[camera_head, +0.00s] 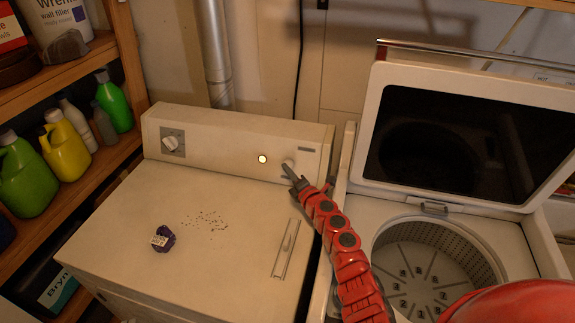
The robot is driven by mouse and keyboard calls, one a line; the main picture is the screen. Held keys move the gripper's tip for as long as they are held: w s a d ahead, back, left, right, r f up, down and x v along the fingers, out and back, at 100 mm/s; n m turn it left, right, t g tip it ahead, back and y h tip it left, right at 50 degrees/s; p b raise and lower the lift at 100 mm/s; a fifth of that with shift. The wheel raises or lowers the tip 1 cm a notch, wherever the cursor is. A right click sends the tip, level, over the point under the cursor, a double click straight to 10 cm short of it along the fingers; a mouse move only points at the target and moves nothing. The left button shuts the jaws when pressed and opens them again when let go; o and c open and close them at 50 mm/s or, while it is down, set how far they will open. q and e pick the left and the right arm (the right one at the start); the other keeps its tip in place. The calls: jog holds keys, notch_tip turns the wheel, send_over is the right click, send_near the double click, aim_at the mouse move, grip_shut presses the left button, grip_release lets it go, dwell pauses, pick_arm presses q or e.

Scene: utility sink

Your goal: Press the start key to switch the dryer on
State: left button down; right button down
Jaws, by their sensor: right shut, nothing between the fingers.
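The dryer (120,215) is the cream machine at left centre, with a raised control panel along its back. The panel has a knob (170,144) on a grey plate at its left and a bright round light (262,159) right of centre. My right gripper (291,171) is shut and empty at the panel's right part, just right of the light. It covers part of a pale round control there; I cannot tell which part is the start key or whether the fingers touch it. My left gripper is not in view.
A washer with a raised lid (455,140) and open drum (430,262) stands at right. A purple object (162,238) and dark crumbs (207,222) lie on the dryer top. Shelves with bottles (66,150) stand at left. A metal duct (216,55) rises behind.

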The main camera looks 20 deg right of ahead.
jog(key=s+a+p, duration=0.1)
jog(key=s+r+p, duration=0.1)
jog(key=s+a+p, duration=0.1)
jog(key=s+p, duration=0.1)
jog(key=shift+a+r, duration=0.3)
jog(key=shift+r, duration=0.05)
dwell(0.3)
jog(key=shift+f, duration=0.1)
dwell(0.4)
